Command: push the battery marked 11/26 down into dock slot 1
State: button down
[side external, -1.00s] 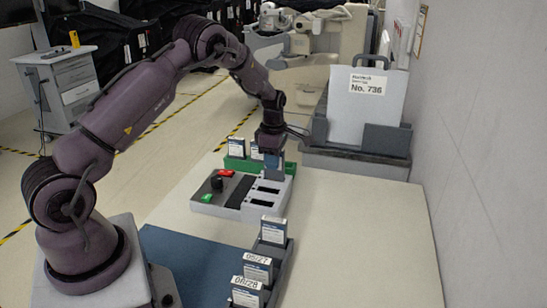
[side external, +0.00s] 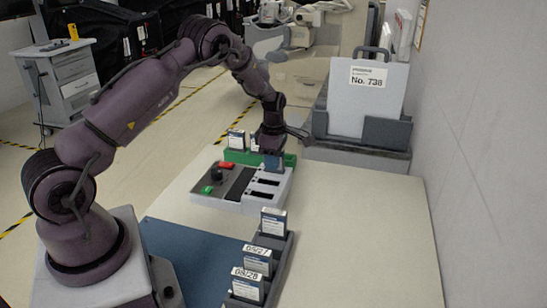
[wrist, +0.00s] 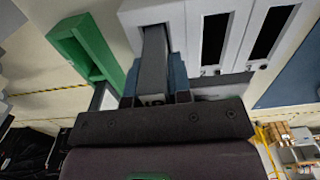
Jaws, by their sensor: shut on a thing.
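My gripper (side external: 273,158) points down at the far end of the grey dock (side external: 222,203) in the side view. It is shut on a grey battery (wrist: 153,62), whose date mark I cannot read. In the wrist view, my gripper (wrist: 154,84) has blue-grey fingers on both sides of the battery. The battery's far end is at the end slot of the dock (wrist: 175,14). How deep it sits is hidden. The other two slots (wrist: 215,38) look dark and empty.
A green holder (side external: 290,160) with upright batteries (side external: 236,139) stands behind the dock. A dark rack (side external: 283,265) with batteries marked 09/27 (side external: 257,260) and 08/28 (side external: 247,285) is in front. A grey bin (side external: 385,135) stands at the back right. The table's right side is clear.

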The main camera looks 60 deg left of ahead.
jog(key=shift+f, duration=0.5)
jog(key=c, duration=1)
grip_release()
jog(key=shift+o, duration=0.2)
notch_tip(320, 180, up, 13)
jog(key=shift+s+a+f+m, duration=0.1)
jog(key=shift+f+m, duration=0.05)
jog(key=shift+m, duration=0.85)
jog(key=s+d+r+m+t, duration=0.2)
jog(key=s+d+r+m, duration=0.6)
jog(key=s+d+m, duration=0.3)
jog(key=s+d+r+m+t, duration=0.3)
jog(key=s+d+r+m, duration=0.5)
jog(key=s+d+m, duration=0.3)
jog(key=s+m, duration=0.3)
jog(key=shift+r+t, duration=0.25)
jog(key=shift+t, duration=0.05)
